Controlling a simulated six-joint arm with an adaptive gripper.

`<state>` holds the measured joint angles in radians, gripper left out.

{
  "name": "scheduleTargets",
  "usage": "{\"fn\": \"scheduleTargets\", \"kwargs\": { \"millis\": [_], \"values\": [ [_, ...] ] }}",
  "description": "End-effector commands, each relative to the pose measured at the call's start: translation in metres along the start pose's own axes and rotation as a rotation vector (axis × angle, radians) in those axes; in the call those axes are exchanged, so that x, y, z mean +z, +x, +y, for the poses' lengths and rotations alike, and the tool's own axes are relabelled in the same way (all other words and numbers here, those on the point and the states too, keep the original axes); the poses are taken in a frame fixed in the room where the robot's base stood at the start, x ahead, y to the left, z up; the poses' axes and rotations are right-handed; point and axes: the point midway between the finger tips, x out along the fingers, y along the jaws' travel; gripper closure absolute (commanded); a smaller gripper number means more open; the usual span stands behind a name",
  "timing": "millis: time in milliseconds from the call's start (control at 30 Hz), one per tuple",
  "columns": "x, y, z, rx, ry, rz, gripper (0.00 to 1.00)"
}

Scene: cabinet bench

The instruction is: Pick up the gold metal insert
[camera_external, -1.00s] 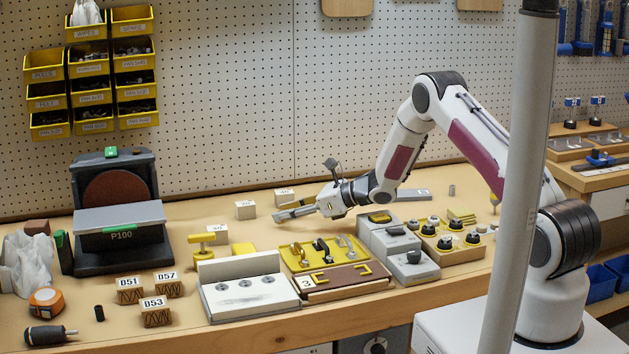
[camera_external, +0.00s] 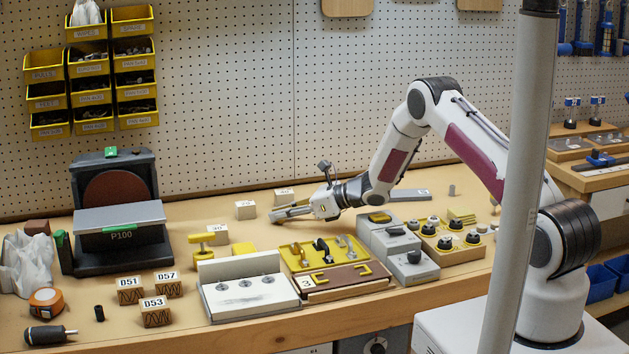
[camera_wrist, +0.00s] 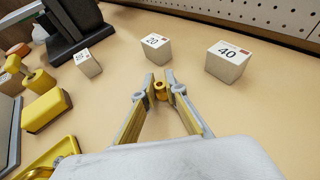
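The gold metal insert (camera_wrist: 160,90) is a small ring-like piece with a hole in its top. In the wrist view it sits between the tips of my gripper (camera_wrist: 160,84), and the two fingers appear to touch it on both sides. Whether it rests on the bench or is just clear of it I cannot tell. In the external view my gripper (camera_external: 275,214) is low over the bench, in front of the small white blocks, and the insert is too small or hidden to make out.
White numbered blocks stand close by: block 40 (camera_wrist: 228,62), block 20 (camera_wrist: 156,47) and a smaller one (camera_wrist: 87,63). A yellow block (camera_wrist: 46,110) lies left. The yellow tray with handles (camera_external: 297,262) is nearer the front edge. Bench around the fingers is clear.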

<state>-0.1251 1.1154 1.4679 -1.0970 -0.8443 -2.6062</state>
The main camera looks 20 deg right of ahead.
Motion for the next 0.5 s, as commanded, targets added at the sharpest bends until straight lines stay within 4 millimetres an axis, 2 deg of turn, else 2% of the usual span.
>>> {"fn": "scheduleTargets", "kwargs": {
  "millis": [500],
  "values": [
    [0.0074,-0.0028,-0.0003,0.0,-0.001,-0.001,1.0]
  ]
}}
